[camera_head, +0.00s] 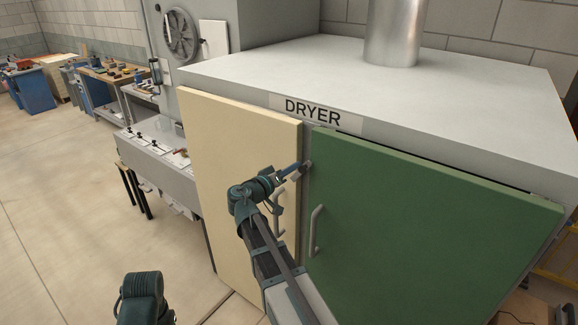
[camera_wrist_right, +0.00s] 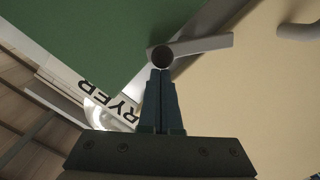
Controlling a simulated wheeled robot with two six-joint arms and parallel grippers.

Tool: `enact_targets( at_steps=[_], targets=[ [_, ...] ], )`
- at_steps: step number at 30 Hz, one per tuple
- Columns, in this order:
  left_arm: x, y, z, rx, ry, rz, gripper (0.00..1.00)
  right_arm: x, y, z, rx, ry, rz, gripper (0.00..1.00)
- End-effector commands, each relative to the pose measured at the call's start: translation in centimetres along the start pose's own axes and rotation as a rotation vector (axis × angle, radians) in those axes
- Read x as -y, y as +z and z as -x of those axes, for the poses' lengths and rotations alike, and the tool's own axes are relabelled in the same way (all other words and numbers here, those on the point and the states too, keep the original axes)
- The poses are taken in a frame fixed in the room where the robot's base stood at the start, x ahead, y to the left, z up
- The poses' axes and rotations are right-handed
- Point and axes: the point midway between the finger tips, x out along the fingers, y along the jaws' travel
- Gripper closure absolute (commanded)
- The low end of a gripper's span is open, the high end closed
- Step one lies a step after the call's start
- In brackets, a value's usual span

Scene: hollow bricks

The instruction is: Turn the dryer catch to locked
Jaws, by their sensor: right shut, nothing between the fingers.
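The dryer (camera_head: 345,75) has a closed cream left door (camera_head: 225,160) and a closed green right door (camera_head: 430,205). The catch (camera_head: 307,167) is a small grey bar near the top of the seam between the doors. In the wrist view the catch (camera_wrist_right: 205,46) has a dark round end by the seam, and its bar reaches over the cream door. My right gripper (camera_head: 300,169) is shut and empty, its fingertips (camera_wrist_right: 160,72) right at the round end; I cannot tell whether they touch. Only a dark joint of my left arm shows at bottom left; its gripper is out of view.
Grey handles stand out from the cream door (camera_head: 279,212) and the green door (camera_head: 316,230). A metal duct (camera_head: 393,30) rises from the dryer top. A control panel (camera_head: 160,150) stands left of the dryer. Workbenches are far left; the floor (camera_head: 60,210) between is clear.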

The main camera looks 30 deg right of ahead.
Motion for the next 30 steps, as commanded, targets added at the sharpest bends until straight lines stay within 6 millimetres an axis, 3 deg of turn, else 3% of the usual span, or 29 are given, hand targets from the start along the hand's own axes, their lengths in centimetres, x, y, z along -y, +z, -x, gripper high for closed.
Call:
enact_targets(
  at_steps=[21,30],
  targets=[
    [-0.1,-0.1,-1.4,0.0,-0.001,-0.003,1.0,-1.3,3.3,-0.2,0.002,-0.046,-0.643,1.0],
    [-0.2,-0.1,-1.9,0.0,-0.001,-0.004,1.0,-1.3,4.0,-0.3,0.002,-0.054,-0.751,1.0]
  ],
)
